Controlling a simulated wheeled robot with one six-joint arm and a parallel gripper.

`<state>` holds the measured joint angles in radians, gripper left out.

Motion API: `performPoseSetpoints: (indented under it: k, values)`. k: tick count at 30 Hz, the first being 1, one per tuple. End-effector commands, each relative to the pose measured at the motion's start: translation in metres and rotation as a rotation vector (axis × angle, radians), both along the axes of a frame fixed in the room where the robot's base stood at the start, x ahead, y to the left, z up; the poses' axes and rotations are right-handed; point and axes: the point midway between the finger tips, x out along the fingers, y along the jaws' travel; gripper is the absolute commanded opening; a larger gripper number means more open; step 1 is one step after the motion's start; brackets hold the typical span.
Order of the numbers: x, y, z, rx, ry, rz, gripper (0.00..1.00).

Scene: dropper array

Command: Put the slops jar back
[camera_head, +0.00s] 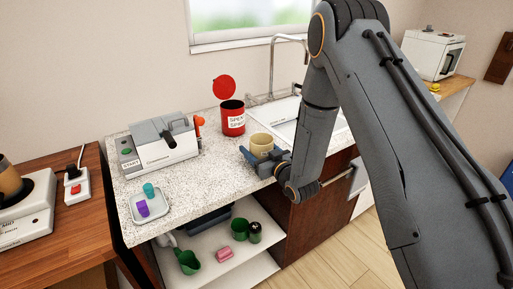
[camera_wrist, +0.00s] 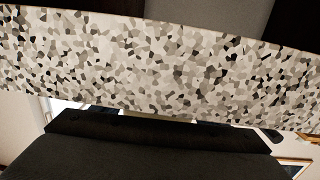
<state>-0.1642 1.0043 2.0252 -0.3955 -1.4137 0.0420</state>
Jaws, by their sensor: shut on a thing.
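A tan, open-topped jar (camera_head: 262,144), which I take to be the slops jar, is upright at the front edge of the speckled counter (camera_head: 185,187), near the sink. My gripper (camera_head: 259,159) is shut on it from the front, with its blue-grey fingers at the jar's lower part. The jar's base is hidden by the fingers, so I cannot tell whether it touches the counter. In the wrist view, speckled counter stone (camera_wrist: 150,65) fills the upper part and dark shapes cover the bottom; the jar is not recognisable there.
A red bin (camera_head: 233,123) with its lid raised stands behind the jar. The sink (camera_head: 290,127) is to the right, partly behind my arm. A grey machine (camera_head: 165,150) and a small tray (camera_head: 158,210) with purple and teal pieces are left. A lower shelf (camera_head: 225,268) holds green vessels.

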Motion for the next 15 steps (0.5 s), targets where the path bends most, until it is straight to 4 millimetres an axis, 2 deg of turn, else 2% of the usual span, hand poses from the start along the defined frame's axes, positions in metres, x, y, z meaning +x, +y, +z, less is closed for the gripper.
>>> performPoseSetpoints:
  k: [7,8,9,11,15]
  values:
    - [0.0003,0.0000,-0.0031,0.000,0.000,0.000,0.39]
    - [0.0001,0.0001,-0.0035,0.000,0.000,0.000,0.67]
    - [0.0000,0.0001,-0.0028,0.000,0.000,0.000,0.74]
    - [-0.0001,0.0001,-0.0026,0.000,0.000,0.000,0.84]
    - [0.0000,0.0001,-0.0025,0.000,0.000,0.000,0.85]
